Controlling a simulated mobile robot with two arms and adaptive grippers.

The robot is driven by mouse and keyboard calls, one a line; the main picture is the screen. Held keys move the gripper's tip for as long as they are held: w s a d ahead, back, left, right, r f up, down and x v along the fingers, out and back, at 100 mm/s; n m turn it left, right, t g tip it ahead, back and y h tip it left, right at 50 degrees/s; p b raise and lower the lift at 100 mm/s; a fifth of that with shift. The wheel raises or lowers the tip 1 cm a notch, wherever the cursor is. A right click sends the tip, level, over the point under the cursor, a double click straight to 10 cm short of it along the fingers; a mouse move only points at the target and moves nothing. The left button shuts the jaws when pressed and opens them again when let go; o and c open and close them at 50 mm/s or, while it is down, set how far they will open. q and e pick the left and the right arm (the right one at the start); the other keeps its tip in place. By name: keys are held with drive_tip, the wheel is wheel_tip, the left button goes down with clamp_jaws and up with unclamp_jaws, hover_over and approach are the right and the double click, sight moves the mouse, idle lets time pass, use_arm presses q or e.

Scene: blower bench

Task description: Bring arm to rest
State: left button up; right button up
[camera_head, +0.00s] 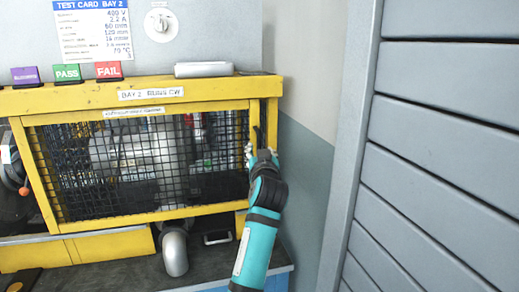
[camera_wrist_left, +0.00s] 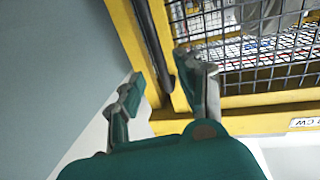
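My left arm, teal and black, rises from the bottom of the head view to the right end of the yellow mesh guard (camera_head: 261,112). Its gripper (camera_head: 252,150) is in front of the guard's right post, small and partly hidden by the wrist. In the left wrist view the two fingers of the gripper (camera_wrist_left: 160,76) stand apart, with the yellow frame (camera_wrist_left: 130,35) behind them. A dark upright bar (camera_wrist_left: 154,38) shows between the fingers, close to the right one; I cannot tell whether they touch. Nothing is clearly held. My right gripper is in neither view.
Grey machinery (camera_head: 130,155) sits behind the mesh. A test card (camera_head: 93,30) and purple, green and red labelled blocks (camera_head: 67,73) are above the guard. A grey pipe elbow (camera_head: 175,252) stands below. A grey slatted panel (camera_head: 440,140) stands at right, beyond the wall (camera_head: 308,185).

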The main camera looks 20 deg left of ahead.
use_arm(q)
drive_tip(key=shift+v, duration=1.15)
drive_tip(key=shift+f, duration=0.1)
